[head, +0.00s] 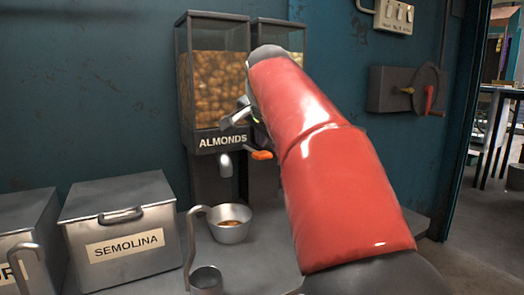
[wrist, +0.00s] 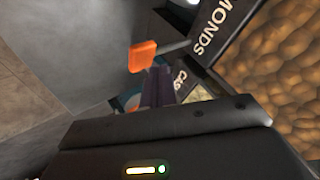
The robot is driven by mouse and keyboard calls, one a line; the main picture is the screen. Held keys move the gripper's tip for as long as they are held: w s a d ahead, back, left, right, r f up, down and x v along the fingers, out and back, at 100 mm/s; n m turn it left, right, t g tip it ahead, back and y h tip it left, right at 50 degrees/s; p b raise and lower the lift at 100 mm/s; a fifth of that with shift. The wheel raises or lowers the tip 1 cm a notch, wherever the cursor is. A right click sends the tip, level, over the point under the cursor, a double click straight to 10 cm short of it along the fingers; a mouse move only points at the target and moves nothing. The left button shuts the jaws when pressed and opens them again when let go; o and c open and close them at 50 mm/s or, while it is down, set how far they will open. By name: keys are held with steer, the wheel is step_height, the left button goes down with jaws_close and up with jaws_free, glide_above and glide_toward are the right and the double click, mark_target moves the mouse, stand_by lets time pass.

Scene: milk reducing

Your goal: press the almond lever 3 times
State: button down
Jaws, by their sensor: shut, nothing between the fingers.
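The almond dispenser (head: 213,90) is a clear-walled bin of brown nuts labelled ALMONDS. Its orange-tipped lever (head: 262,155) sticks out to the right of the metal spout (head: 225,165). My gripper (head: 237,115) is partly hidden by my arm, in front of the bin and above the lever. In the wrist view my shut fingers (wrist: 158,87) are dark and empty. The orange lever tip (wrist: 142,55) shows close to the fingertips there; I cannot tell whether they touch. A metal cup (head: 230,232) with some brown contents stands below the spout.
A second dispenser (head: 278,33) stands to the right, mostly behind my arm. A SEMOLINA box (head: 122,218) and a long-handled ladle (head: 206,280) are on the left of the counter. A wall crank box (head: 397,90) is at right.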

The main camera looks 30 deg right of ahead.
steer(key=shift+r, duration=0.1)
step_height(320, 180, up, 3)
steer(key=p, duration=0.3)
steer(key=shift+r, duration=0.95)
stand_by(1.7)
